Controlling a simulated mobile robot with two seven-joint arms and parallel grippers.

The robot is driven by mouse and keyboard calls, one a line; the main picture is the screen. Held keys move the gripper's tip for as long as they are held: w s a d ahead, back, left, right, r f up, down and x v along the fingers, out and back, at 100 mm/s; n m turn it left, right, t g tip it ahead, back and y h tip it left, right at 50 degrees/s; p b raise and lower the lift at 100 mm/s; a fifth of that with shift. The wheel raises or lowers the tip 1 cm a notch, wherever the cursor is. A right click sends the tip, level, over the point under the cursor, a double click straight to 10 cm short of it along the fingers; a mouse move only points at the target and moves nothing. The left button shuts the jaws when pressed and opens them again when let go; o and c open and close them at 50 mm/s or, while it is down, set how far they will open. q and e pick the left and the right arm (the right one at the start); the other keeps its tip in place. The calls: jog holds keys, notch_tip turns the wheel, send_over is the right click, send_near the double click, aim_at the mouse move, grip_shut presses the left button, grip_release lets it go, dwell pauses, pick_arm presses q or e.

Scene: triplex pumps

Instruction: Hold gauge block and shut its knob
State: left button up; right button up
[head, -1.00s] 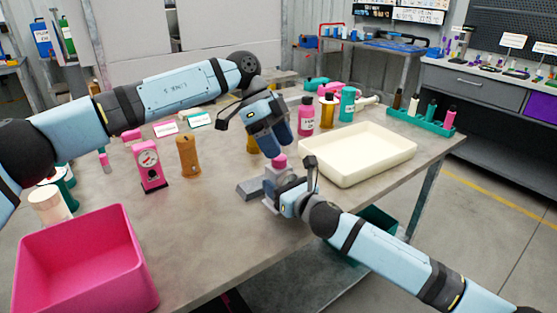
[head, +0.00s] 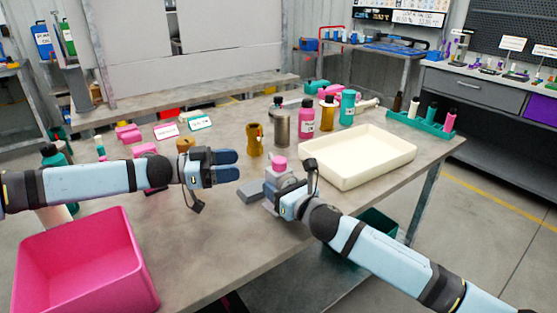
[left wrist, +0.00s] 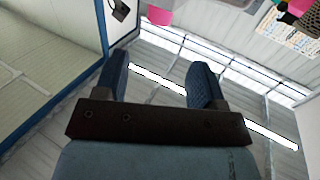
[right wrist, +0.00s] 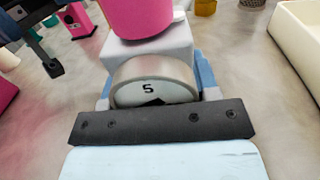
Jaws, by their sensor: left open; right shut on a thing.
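The gauge block (head: 279,178) is a grey block with a round dial and a pink knob (head: 279,163) on top. It stands on the table near the front edge. In the right wrist view the dial (right wrist: 152,90) shows a 5, and the pink knob (right wrist: 138,15) rises above the grey body. My right gripper (head: 285,195) is shut on the gauge block, fingers on both sides of it. My left gripper (head: 228,166) is open and empty, left of the block and apart from it. The left wrist view shows its two fingers (left wrist: 160,85) with nothing between them.
A flat grey piece (head: 250,191) lies beside the block. A cream tray (head: 385,178) is to the right, and a pink bin (head: 85,298) is at the front left. Bottles, including a pink one (head: 306,118), stand behind. The table's front middle is clear.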

aim_at(279, 159)
pick_arm(q)
jog(key=d, duration=0.3)
jog(key=w+d, duration=0.1)
jog(key=d, duration=0.3)
jog(key=w+d, duration=0.1)
jog(key=d, duration=0.3)
jog(key=shift+d, duration=0.15)
jog(key=c, duration=0.9)
